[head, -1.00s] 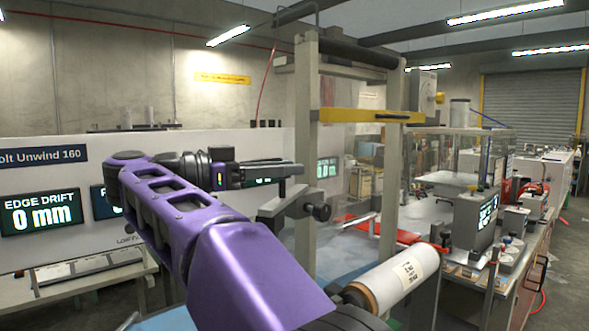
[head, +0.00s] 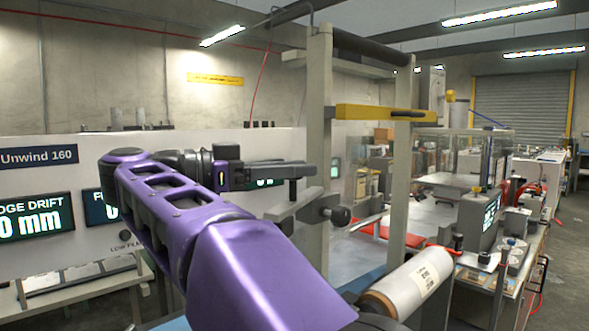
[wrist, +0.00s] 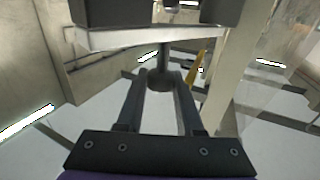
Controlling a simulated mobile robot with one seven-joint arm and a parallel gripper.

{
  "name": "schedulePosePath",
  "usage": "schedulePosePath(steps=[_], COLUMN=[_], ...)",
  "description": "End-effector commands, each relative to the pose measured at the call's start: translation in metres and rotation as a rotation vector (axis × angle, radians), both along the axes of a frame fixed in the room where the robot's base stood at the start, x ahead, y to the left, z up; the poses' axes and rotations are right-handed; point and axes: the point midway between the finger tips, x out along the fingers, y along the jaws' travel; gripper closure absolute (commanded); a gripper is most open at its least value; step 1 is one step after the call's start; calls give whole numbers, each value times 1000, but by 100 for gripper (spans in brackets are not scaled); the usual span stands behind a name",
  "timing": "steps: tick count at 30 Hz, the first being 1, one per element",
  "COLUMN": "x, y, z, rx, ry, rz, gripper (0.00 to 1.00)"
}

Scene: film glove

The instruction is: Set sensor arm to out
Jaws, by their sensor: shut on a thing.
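The sensor arm (head: 297,204) looks like a pale grey bar beside the upright frame post, with a black round knob (head: 340,215) near its right end. A dark stem (head: 293,189) stands up from the bar. My gripper (head: 300,168) is shut at the top of this stem. In the wrist view, my gripper's two fingers (wrist: 160,85) meet at a dark rounded knob (wrist: 161,78) on the stem, with the pale sensor arm (wrist: 120,40) beyond it.
The upright frame (head: 318,120) with a yellow crossbar (head: 372,113) stands close to the right of my gripper. A white roll (head: 408,283) is at the lower right. A white panel with displays (head: 110,205) is behind my arm. A cluttered bench (head: 500,270) stands at right.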

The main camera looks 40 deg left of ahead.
Motion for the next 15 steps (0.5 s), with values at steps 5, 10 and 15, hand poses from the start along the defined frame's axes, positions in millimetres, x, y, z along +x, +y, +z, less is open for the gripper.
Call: schedulePosePath(steps=[5, 10, 15], x=[0, 0, 0], y=[0, 0, 0], z=[1, 1, 1], rx=[0, 1, 0], ry=[-1, -2, -1], rz=[1, 1, 0], gripper=[100, 57, 34])
